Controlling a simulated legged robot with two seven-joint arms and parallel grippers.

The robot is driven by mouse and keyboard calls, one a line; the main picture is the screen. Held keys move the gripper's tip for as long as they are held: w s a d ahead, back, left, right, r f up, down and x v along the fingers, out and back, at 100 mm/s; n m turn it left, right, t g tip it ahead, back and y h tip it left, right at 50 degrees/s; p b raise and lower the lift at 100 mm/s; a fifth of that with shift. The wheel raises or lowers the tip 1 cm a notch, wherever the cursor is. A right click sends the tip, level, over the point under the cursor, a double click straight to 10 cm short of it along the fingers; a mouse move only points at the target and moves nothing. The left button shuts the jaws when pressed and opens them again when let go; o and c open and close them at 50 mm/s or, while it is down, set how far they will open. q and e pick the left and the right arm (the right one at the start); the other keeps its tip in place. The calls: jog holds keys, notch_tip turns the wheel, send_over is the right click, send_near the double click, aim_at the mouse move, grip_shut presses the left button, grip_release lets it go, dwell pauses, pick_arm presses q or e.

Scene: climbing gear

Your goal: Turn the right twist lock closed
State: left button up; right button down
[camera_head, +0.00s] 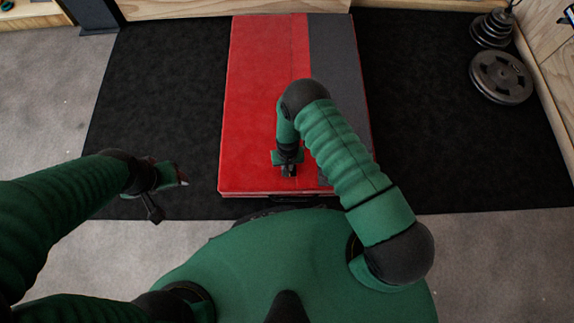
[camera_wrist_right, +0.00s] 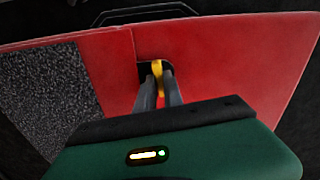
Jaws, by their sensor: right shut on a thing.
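A thick red crash pad (camera_head: 262,95) with a grey band lies on the black mat in front of me. In the right wrist view, a small yellow twist lock (camera_wrist_right: 157,72) stands in a dark recess in the red face of the pad (camera_wrist_right: 105,65). My right gripper (camera_head: 288,171) is at the near part of the pad. Its two dark fingers (camera_wrist_right: 160,88) are shut on the yellow lock, one on each side. The fingers hide part of the lock, and it cannot be made out in the head view. My left gripper (camera_head: 170,198) is open and empty, left of the pad.
Weight plates (camera_head: 501,77) lie at the far right by a wooden wall (camera_head: 545,75). A black handle (camera_wrist_right: 150,14) shows beyond the pad's edge in the wrist view. The black mat (camera_head: 165,90) is clear left of the pad.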

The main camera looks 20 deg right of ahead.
jog(key=shift+s+m, duration=0.15)
jog(key=shift+m, duration=0.45)
jog(key=c, duration=1.5)
grip_release()
jog(key=shift+o, duration=0.2)
jog(key=shift+r, duration=0.15)
notch_tip(320, 180, up, 17)
jog(key=p, duration=0.8)
